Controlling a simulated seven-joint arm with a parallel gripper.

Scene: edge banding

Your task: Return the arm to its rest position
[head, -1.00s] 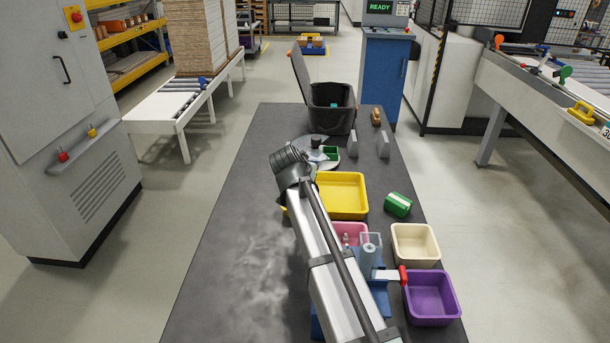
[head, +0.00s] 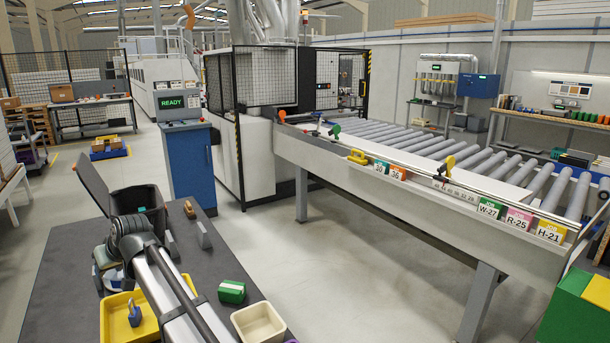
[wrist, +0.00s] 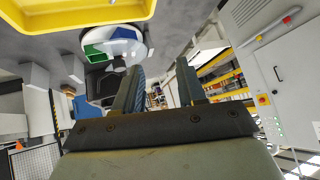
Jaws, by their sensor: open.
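My arm reaches up over the dark table in the head view, its end bent over beyond the yellow tray (head: 117,325). My gripper (wrist: 162,80) shows in the wrist view as two dark fingers standing apart. Nothing is seen between them. In the head view the gripper is mostly hidden by my arm and hard to make out. A round plate (wrist: 128,35) with green and blue parts lies close beyond the fingers in the wrist view, and the yellow tray also shows there at top left (wrist: 75,14).
A black bin (head: 150,217) with its lid up stands at the table's far end. A blue item (head: 134,316) is in the yellow tray. A roller conveyor (head: 440,150) stands beyond clear floor.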

